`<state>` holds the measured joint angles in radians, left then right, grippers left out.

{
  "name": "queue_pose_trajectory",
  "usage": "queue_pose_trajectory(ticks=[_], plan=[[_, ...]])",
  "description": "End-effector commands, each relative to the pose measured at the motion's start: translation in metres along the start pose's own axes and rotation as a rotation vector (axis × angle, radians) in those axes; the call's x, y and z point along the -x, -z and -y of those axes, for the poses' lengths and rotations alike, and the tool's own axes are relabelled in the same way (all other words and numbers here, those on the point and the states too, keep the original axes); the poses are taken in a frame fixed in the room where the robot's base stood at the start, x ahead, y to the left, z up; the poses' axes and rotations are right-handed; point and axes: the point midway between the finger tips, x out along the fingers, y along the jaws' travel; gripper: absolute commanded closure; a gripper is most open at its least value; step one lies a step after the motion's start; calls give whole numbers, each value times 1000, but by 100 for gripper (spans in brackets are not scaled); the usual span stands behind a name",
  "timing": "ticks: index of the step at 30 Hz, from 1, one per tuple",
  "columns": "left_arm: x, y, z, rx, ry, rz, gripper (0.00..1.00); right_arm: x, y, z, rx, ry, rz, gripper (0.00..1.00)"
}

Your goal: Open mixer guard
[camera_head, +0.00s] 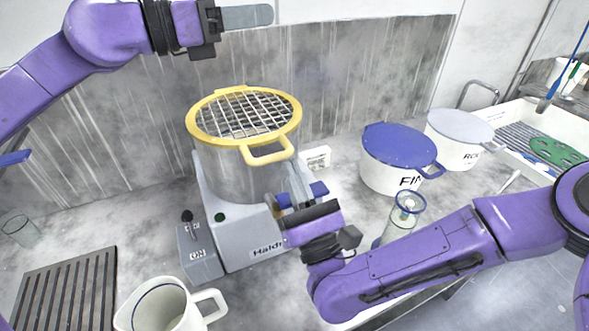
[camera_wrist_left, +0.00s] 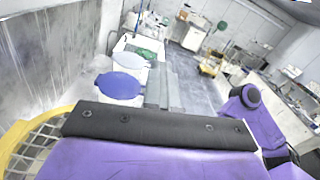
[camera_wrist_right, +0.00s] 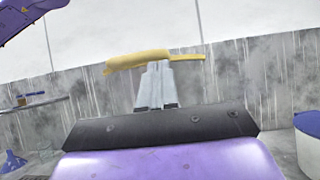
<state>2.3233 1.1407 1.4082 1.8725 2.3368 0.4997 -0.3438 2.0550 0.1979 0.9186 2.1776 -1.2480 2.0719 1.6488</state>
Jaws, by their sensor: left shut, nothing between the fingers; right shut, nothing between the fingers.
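The mixer guard (camera_head: 236,101) is a yellow ring with a metal grid and a yellow loop handle (camera_head: 268,153) at its front right. It lies closed on the steel bowl (camera_head: 240,172) of the grey mixer (camera_head: 258,232). My left gripper (camera_head: 248,16) is shut and empty, raised above and behind the guard. My right gripper (camera_head: 292,188) is shut and empty, in front of the bowl and below the handle. In the right wrist view its fingers (camera_wrist_right: 156,84) point toward the yellow guard (camera_wrist_right: 150,58). Whether they touch it I cannot tell.
A switch box (camera_head: 199,250) marked ON stands at the mixer's left. A blue-lidded pot (camera_head: 400,145) and a grey-lidded pot (camera_head: 459,128) stand to the right. A white jug (camera_head: 165,308), a slatted rack (camera_head: 70,287) and a glass (camera_head: 20,231) are at the front left. The wall is close behind.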

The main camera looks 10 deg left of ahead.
Motion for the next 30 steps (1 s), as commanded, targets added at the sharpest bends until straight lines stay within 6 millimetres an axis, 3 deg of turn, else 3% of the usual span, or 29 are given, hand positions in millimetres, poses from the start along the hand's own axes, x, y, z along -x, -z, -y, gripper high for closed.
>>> queue_pose_trajectory(ticks=[8,15,18,19,30], plan=[[0,0,0,0,0,0,100,-9,-16,0,-1,1,1,100],[0,0,0,0,0,0,99,-9,-16,0,0,0,0,100],[0,0,0,0,0,0,67,-9,-16,0,0,0,0,100],[0,0,0,0,0,0,60,-9,-16,0,0,0,0,100],[9,0,0,1,-1,2,60,-9,-16,0,0,0,-1,100]])
